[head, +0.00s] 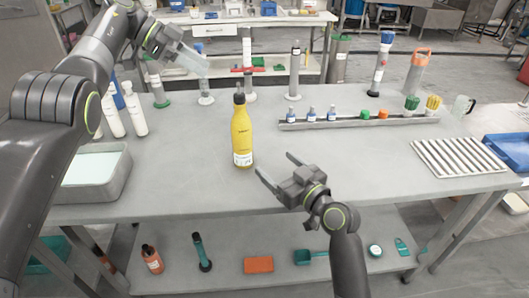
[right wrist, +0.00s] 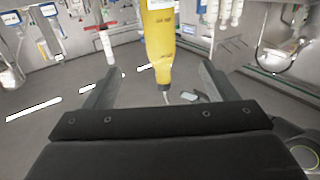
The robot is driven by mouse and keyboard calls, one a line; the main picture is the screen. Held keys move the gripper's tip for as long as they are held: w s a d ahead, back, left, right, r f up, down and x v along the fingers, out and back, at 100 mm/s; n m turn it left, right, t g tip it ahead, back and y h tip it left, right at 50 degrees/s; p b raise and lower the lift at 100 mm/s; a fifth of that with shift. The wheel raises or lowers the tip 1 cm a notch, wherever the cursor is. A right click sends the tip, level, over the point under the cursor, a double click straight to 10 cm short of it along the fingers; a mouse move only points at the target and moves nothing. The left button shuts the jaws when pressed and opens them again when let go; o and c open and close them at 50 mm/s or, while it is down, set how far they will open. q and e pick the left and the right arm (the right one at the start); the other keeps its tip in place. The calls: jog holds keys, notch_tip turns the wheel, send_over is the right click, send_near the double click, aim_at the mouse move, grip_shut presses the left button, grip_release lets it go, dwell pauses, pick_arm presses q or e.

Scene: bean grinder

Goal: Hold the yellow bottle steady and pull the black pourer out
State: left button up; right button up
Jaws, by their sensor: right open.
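The yellow bottle (head: 242,140) stands upright near the middle of the grey table, with a white label low on its side. The black pourer (head: 239,95) sits in its neck. My right gripper (head: 276,164) is open, low and just to the right of the bottle, with no visible contact. In the right wrist view the bottle (right wrist: 160,35) appears upside down beyond the gap between the open fingers. My left gripper (head: 200,66) is up at the back left, away from the bottle. Its fingers look pale and blurred, so their opening is unclear.
A grey tray (head: 125,172) is at the left, near white bottles (head: 135,112). A long rack (head: 350,122) with small bottles lies behind at the right. A ribbed white panel (head: 455,157) is at the far right. Table around the yellow bottle is clear.

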aim_at(242, 134)
jog(key=x, duration=1.6)
jog(key=shift+w+a, duration=0.15)
jog(key=shift+w, duration=0.25)
jog(key=shift+c, duration=0.5)
jog(key=c, duration=1.2)
jog(key=shift+o, duration=0.2)
